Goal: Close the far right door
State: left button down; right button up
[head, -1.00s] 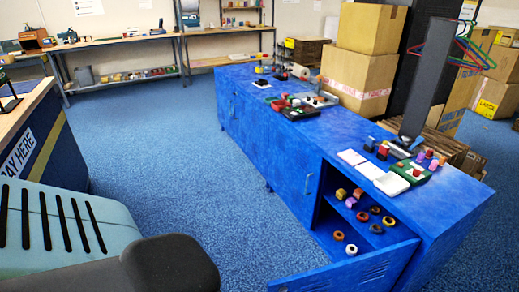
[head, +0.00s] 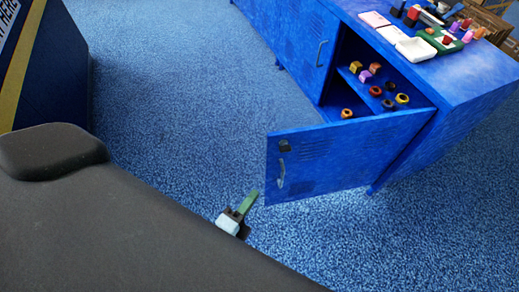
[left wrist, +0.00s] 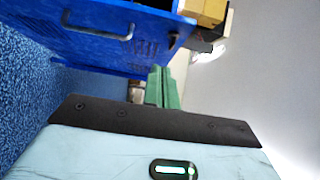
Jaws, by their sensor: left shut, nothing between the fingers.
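The far right door (head: 335,155) of the blue cabinet stands wide open, swung out toward me. It has a grey handle (head: 281,172) and a dark lock near its free edge, with louvres higher up. My left gripper (head: 250,202) has green fingers and is shut and empty. In the head view it shows just left of and below the door's free lower corner; a gap of floor shows between them. The left wrist view shows the shut green fingers (left wrist: 162,88) with a blue panel and handle (left wrist: 98,30) beyond them. My right gripper is not in view.
The open compartment holds shelves (head: 385,90) with several small coloured parts. Beside it is a shut blue door (head: 300,40). Trays and small items (head: 417,49) lie on the cabinet top. A dark blue counter (head: 55,70) stands at the left. Blue carpet between is clear.

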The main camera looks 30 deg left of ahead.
pick_arm(q)
send_near(275, 149)
jog(key=w+d, duration=0.3)
jog(key=shift+w+a+r+b, duration=0.1)
jog(key=shift+w+a+b, duration=0.1)
jog(key=shift+w+a, duration=0.45)
jog(key=shift+w+a+r+b, duration=0.1)
jog(key=shift+w+a+b, duration=0.1)
jog(key=shift+w+a, duration=0.45)
jog(key=shift+w+d, duration=0.1)
jog(key=shift+w, duration=0.1)
